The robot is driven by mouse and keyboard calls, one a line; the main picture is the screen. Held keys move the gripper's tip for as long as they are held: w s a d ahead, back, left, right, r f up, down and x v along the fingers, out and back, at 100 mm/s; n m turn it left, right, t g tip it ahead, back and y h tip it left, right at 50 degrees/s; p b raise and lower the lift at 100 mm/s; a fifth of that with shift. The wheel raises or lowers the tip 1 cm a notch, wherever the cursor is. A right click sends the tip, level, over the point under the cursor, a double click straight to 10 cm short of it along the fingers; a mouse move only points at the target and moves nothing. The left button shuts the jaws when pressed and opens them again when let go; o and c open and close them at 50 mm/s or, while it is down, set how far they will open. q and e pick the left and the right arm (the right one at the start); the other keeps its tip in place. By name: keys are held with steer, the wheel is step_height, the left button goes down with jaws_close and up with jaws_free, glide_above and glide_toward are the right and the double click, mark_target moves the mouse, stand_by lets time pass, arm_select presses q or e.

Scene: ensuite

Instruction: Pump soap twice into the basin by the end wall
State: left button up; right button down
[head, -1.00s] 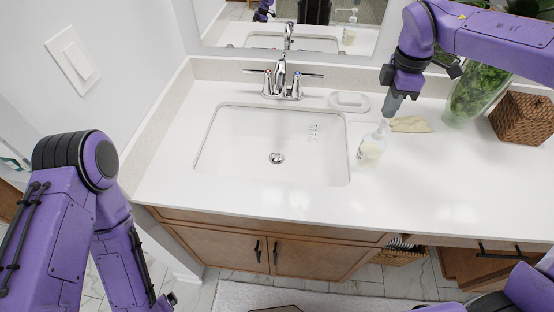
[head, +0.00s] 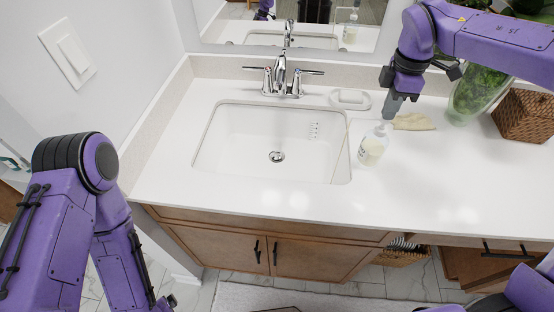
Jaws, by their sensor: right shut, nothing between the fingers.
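The clear soap bottle (head: 372,149) with pale soap and a white pump top stands on the white counter, just right of the basin. The white rectangular basin (head: 232,150) is set in the counter under a chrome faucet (head: 281,80), near the end wall on the left. My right gripper (head: 389,113) is shut and points down at the pump top, with nothing between its fingers. I cannot tell whether its tips touch the pump. A faint thin line shows inside the basin's right side; I cannot tell if it is soap. My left gripper (head: 166,302) shows only partly, low beside the cabinet.
A white soap dish (head: 350,107) sits behind the bottle. A folded beige cloth (head: 414,122) lies right of it, then a glass vase with greenery (head: 478,97) and a woven basket (head: 523,116). The counter front is clear. A mirror stands behind the faucet.

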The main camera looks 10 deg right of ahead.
steer(key=shift+f+b, duration=0.45)
steer(key=shift+f, duration=0.25)
steer(key=shift+s, duration=0.1)
steer(key=shift+r, duration=0.1)
steer(key=shift+r+p, duration=1.05)
steer(key=shift+r, duration=0.4)
